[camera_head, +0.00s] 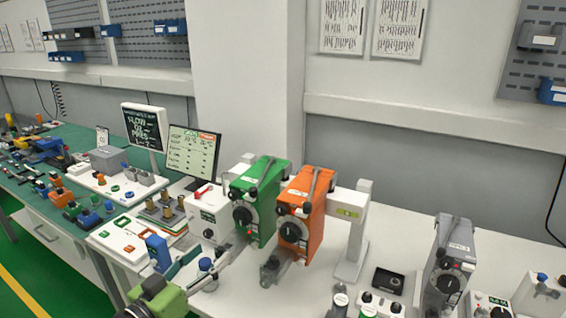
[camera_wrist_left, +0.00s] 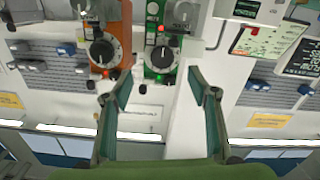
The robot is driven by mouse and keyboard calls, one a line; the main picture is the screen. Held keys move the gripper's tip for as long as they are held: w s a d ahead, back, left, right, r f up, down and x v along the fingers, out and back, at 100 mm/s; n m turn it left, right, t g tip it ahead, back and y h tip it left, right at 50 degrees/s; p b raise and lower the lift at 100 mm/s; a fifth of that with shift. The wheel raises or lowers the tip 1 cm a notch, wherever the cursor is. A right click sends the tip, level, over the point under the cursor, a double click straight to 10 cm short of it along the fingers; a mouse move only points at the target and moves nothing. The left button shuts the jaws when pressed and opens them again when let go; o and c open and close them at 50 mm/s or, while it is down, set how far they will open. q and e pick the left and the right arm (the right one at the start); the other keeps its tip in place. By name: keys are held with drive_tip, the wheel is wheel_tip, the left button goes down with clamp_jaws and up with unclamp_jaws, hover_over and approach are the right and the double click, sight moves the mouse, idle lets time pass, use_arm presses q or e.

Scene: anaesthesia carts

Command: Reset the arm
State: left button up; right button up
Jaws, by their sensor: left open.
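My left gripper (camera_head: 192,268) comes in from the lower left of the head view, in front of the bench. Its two teal fingers stand apart with nothing between them in the left wrist view (camera_wrist_left: 160,92). The green vaporizer (camera_head: 254,205) and the orange vaporizer (camera_head: 302,215) stand side by side beyond the gripper. In the wrist view the green vaporizer (camera_wrist_left: 161,38) and orange vaporizer (camera_wrist_left: 104,38) lie beyond the fingertips. My right gripper is not in view.
A monitor (camera_head: 193,151) and a dark sign (camera_head: 145,127) stand behind. A blue upright object (camera_head: 158,250) is close to the gripper. A grey vaporizer (camera_head: 447,265) stands at the right. The white bench has a bare stretch (camera_head: 405,232) behind the grey vaporizer.

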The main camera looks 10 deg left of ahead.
use_arm(q)
drive_tip(key=s+d+f+g+y, duration=0.2)
drive_tip(key=s+d+f+g, duration=0.15)
drive_tip(key=s+f, duration=0.4)
drive_tip(key=s+d+f+g+y, duration=0.1)
drive_tip(key=s+d+f+g, duration=0.1)
drive_tip(key=s+f+g, duration=0.5)
drive_tip(key=s+a+f+g+y, duration=0.15)
drive_tip(key=s+f, duration=0.25)
drive_tip(key=s, duration=0.4)
drive_tip(key=s+a+f+g+y, duration=0.1)
drive_tip(key=s+f+y, duration=0.15)
drive_tip(key=s, duration=0.45)
wheel_tip(320, 180, down, 28)
drive_tip(key=s+g, duration=0.1)
drive_tip(key=s+a+f+g, duration=0.1)
drive_tip(key=s+a+f, duration=0.1)
drive_tip(key=s+f, duration=1.4)
drive_tip(key=shift+s+a+f+h+b, duration=0.15)
drive_tip(key=shift+s+a+h+b, duration=0.2)
drive_tip(key=shift+s, duration=0.4)
drive_tip(key=shift+d, duration=0.1)
drive_tip(key=shift+c, duration=0.5)
